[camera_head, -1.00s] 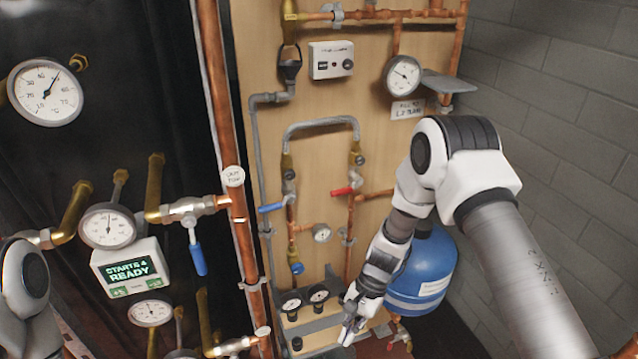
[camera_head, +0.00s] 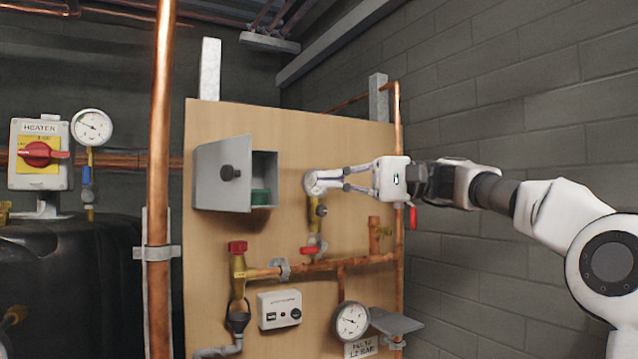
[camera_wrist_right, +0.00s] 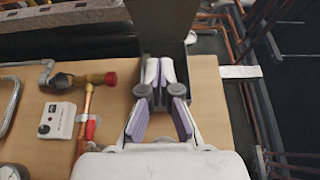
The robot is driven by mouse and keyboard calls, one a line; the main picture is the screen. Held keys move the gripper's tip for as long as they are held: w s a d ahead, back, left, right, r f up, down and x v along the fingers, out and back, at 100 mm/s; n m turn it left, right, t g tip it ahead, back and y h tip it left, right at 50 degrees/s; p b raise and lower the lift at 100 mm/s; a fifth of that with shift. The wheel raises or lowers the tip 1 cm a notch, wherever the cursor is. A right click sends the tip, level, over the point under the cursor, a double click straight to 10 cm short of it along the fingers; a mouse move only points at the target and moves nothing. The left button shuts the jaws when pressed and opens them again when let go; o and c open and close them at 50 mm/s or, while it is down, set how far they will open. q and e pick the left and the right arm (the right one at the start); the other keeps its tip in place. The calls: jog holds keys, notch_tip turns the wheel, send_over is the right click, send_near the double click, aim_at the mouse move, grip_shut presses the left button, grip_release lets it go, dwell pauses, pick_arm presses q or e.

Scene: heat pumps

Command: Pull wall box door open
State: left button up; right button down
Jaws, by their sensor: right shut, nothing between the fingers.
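The grey wall box (camera_head: 264,165) is mounted on the upper part of the wooden board. My left gripper is not in view.
A brass valve (camera_head: 313,215) and copper pipes (camera_head: 350,262) lie around and below my right gripper. A vertical copper pipe (camera_head: 160,150) stands left of the board. A small white control unit (camera_head: 280,309) and a gauge (camera_head: 351,321) are lower down. A block wall (camera_head: 500,110) is at the right.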

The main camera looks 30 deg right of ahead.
aim_at(240, 177)
jog(key=a, duration=0.3)
jog(key=a+p, duration=0.1)
jog(key=a, duration=0.3)
jog(key=w+a+p, duration=0.1)
jog(key=a, duration=0.3)
jog(key=shift+w, duration=0.1)
